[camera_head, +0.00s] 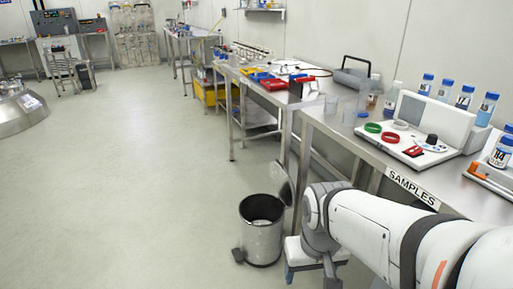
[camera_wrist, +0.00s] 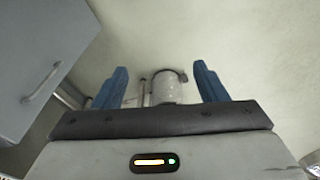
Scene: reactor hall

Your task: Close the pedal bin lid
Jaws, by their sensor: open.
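The pedal bin (camera_head: 262,240) is a grey metal cylinder with a dark rim, standing on the floor beside the bench. Its lid (camera_head: 283,184) is raised, tilted up at the back right of the rim, so the bin is open. The dark pedal (camera_head: 238,255) sticks out at the bin's lower left. In the wrist view the bin (camera_wrist: 167,90) appears between and beyond my fingers, with a dark part at its upper right. My gripper (camera_wrist: 161,68) is open with two blue fingers and nothing between them. In the head view it is low, right of the bin, partly hidden by my arm.
The steel samples bench (camera_head: 385,180) runs along the right, holding bottles and a white instrument (camera_head: 425,125). A bench leg stands close behind the lid. A grey cabinet front with a handle (camera_wrist: 43,83) is at left in the wrist view. The floor left of the bin is clear.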

